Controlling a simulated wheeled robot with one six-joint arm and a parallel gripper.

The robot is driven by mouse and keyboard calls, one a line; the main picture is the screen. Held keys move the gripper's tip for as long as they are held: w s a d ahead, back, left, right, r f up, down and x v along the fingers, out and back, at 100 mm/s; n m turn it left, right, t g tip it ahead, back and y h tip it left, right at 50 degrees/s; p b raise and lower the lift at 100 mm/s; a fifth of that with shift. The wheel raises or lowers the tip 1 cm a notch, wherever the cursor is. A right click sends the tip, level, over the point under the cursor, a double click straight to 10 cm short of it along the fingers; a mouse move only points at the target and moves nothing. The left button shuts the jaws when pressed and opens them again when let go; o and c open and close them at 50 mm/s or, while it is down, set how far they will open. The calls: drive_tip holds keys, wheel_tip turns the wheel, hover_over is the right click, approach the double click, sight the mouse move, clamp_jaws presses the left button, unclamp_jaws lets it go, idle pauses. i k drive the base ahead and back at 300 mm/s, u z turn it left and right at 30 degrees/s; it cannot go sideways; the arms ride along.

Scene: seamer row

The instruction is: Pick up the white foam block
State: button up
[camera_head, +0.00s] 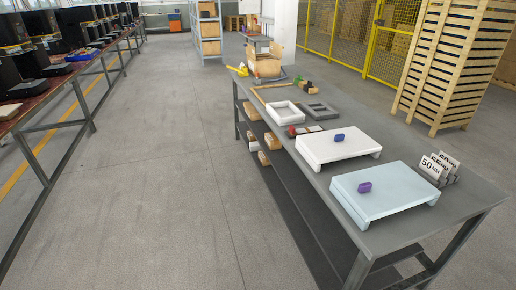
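No part of my gripper shows in the camera_head view. A thick white slab (318,149) lies on the grey table (460,207), with a small blue piece (339,137) on top. It is white and block-like, but I cannot tell whether it is foam. A white square frame with an open middle (272,110) lies farther back on the same table. A pale blue slab (400,187) lies nearer, with a small purple piece (364,187) on it.
White number cards (431,168) stand at the table's right edge. A grey frame (318,111), an open cardboard box (264,66) and small items are farther back. Stacked pallets (452,65) stand right. A long bench (88,68) runs left. The floor between is clear.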

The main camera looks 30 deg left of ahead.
sight(254, 146)
drive_tip(key=k, duration=0.5)
drive_tip(key=u, duration=0.75)
drive_tip(key=i, duration=0.65)
drive_tip(key=u, duration=1.25)
drive_tip(key=i, duration=1.75)
drive_tip(key=u, duration=0.3)
drive_tip(key=i, duration=1.85)
drive_tip(key=z, duration=1.25)
drive_tip(key=i, duration=1.15)
drive_tip(key=z, duration=1.35)
drive_tip(key=i, duration=0.7)
